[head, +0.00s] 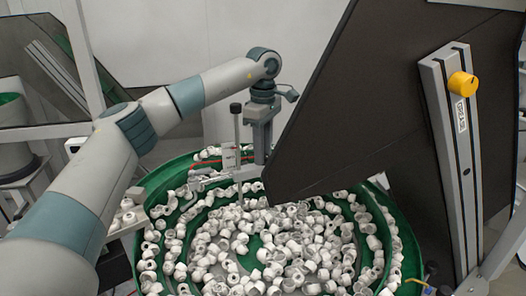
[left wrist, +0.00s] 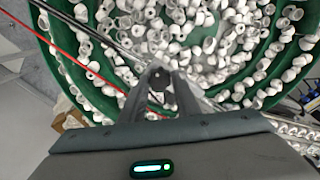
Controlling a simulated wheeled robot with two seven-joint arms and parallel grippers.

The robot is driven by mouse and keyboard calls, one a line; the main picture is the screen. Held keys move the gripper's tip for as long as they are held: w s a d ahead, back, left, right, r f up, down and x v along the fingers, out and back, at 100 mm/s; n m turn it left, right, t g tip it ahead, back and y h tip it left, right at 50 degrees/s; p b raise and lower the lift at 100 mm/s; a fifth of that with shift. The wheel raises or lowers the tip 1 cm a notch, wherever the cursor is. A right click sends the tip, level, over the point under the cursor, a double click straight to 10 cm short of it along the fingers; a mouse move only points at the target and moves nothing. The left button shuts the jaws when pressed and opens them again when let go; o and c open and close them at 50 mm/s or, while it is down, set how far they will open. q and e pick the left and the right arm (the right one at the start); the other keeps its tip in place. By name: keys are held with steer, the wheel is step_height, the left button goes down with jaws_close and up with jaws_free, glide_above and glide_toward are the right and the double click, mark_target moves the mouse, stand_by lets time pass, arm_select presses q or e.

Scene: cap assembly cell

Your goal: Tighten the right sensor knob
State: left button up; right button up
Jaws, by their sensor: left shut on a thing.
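My left gripper (head: 261,157) points straight down over the far side of the green bowl, beside a slim post. In the left wrist view my gripper (left wrist: 160,76) has its fingers close together around a small dark piece (left wrist: 158,83), which looks like the right sensor knob. The fingers hide most of it, and I cannot tell how tight it is. A second black knob (head: 236,107) tops the slim post just left of my gripper in the head view. My right gripper is not in view.
The green bowl feeder (head: 155,183) is full of white caps (head: 285,245). A large dark panel (head: 350,110) stands close at the right of my left gripper. A grey rail (head: 446,140) carries a yellow knob (head: 462,84). A red line (left wrist: 70,57) crosses near the fingers.

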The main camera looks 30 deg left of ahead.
arm_select(q)
steer(key=shift+r, duration=0.1)
steer(key=o, duration=1.1)
steer(key=shift+c, duration=0.2)
steer(key=shift+r, duration=0.5)
step_height(320, 180, up, 7)
steer(key=b, duration=0.2)
steer(key=shift+b, duration=0.35)
step_height(320, 180, up, 9)
steer(key=shift+r, duration=0.2)
